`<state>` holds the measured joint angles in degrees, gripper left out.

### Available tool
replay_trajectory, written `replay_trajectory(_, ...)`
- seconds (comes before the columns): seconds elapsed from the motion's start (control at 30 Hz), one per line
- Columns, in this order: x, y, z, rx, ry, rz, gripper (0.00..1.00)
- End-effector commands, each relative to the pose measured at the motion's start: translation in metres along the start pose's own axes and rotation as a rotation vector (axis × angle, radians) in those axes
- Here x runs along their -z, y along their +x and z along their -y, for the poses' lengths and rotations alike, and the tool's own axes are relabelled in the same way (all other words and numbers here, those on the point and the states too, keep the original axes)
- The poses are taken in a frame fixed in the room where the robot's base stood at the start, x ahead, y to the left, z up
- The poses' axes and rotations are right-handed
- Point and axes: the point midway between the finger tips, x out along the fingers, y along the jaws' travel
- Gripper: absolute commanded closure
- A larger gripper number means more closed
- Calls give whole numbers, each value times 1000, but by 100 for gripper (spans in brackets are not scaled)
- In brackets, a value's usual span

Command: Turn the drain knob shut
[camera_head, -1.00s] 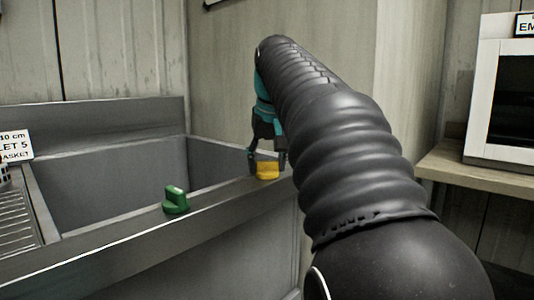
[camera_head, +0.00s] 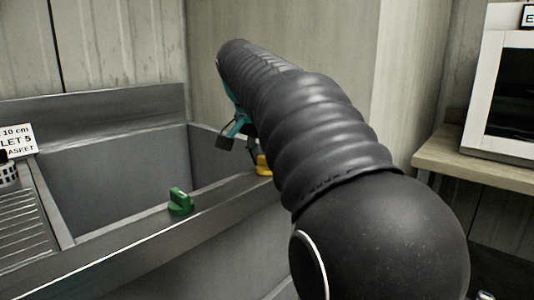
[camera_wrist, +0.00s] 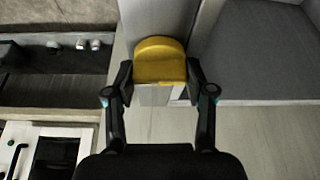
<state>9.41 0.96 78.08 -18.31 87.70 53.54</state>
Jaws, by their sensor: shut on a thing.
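A yellow knob (camera_head: 264,165) sits on the sink's front rim, at its right end. In the wrist view the yellow knob (camera_wrist: 160,61) lies between the two dark fingers of my gripper (camera_wrist: 160,82), one on each side, and my gripper is shut on it. In the head view my gripper (camera_head: 243,152) is tilted, and my arm hides part of it and the knob's right side. A green knob (camera_head: 180,203) stands on the same rim further left, apart from my gripper. I cannot tell which knob is the drain's.
The steel sink (camera_head: 120,228) has a deep basin and a ribbed drainboard (camera_head: 25,225) at left. A label card (camera_head: 18,140) stands behind the drainboard. A white-framed box (camera_head: 487,80) sits on a shelf (camera_head: 480,168) at right.

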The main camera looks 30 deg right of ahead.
Motion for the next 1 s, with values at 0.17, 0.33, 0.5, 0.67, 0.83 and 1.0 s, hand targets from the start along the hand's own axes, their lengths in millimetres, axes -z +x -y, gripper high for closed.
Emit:
replay_trajectory(0.17, 0, 0, 0, -28, 65, 2, 81)
replay_trajectory(0.33, 0, 1, 0, -41, 97, 1, 81)
replay_trajectory(0.5, 0, 1, 0, -45, 106, 1, 81)
replay_trajectory(0.67, 0, 1, 0, -45, 107, 1, 81)
replay_trajectory(0.83, 0, 1, 0, -45, 107, 1, 39)
replay_trajectory(1.0, 0, 0, 0, -44, 106, 1, 21)
